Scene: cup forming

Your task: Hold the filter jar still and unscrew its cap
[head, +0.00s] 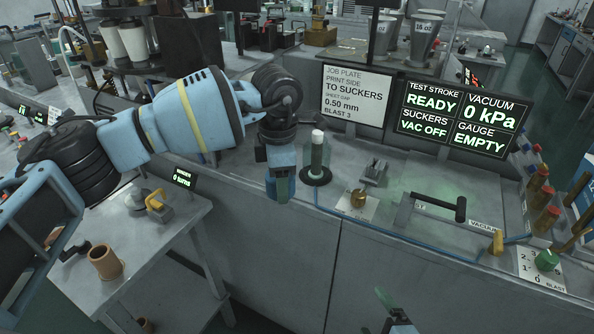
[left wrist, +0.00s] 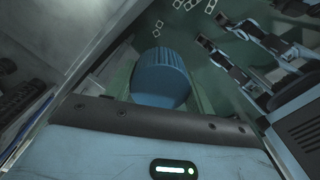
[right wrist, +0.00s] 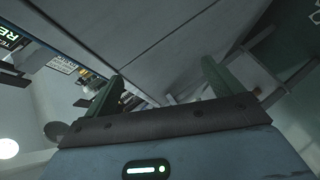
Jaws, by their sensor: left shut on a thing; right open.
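The filter jar (head: 316,158) is a clear greenish cylinder with a white top, standing upright on a round black base near the counter's front edge. My left gripper (head: 280,188) is just left of the jar, apart from it, pointing down. In the left wrist view a ribbed blue cap (left wrist: 160,78) sits between its fingers; the gripper is shut on it.
A lower side table (head: 150,240) at left carries a brown cup (head: 105,262), a yellow-handled clamp (head: 157,205) and a small display reading 0. Right of the jar are a brass knob (head: 358,199) and a black-handled lever (head: 440,207). Floor lies beneath both grippers.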

